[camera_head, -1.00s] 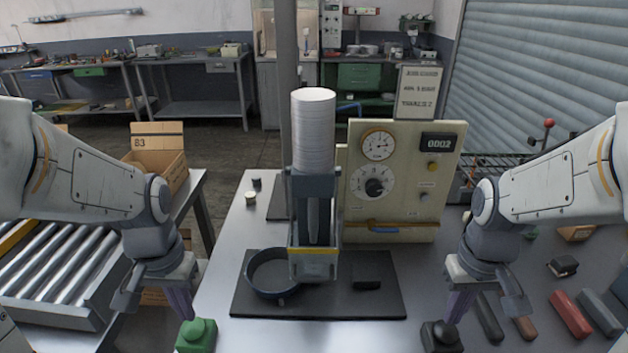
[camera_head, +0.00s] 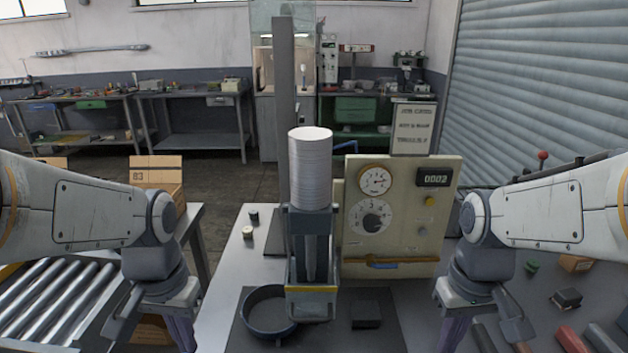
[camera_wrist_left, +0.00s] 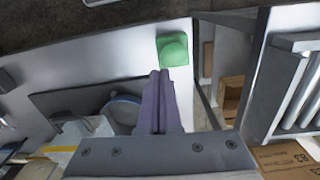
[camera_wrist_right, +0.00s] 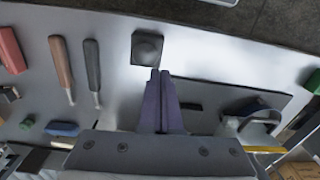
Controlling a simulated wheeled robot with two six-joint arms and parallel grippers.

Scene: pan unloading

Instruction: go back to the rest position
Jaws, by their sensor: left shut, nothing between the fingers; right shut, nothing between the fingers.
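My left gripper (camera_head: 182,335) hangs at the lower left of the head view, its fingertips cut off by the bottom edge. My right gripper (camera_head: 455,335) hangs at the lower right. A dark round pan (camera_head: 268,312) sits on the black mat (camera_head: 240,338), apart from both grippers.
A press with a ribbed cylinder (camera_head: 311,165) stands mid-table beside a dial panel (camera_head: 400,215) reading 0002. A black block (camera_head: 366,312) lies on the mat. A roller conveyor (camera_head: 50,310) and cardboard box (camera_head: 158,172) are left; hand tools (camera_wrist_right: 75,65) lie right.

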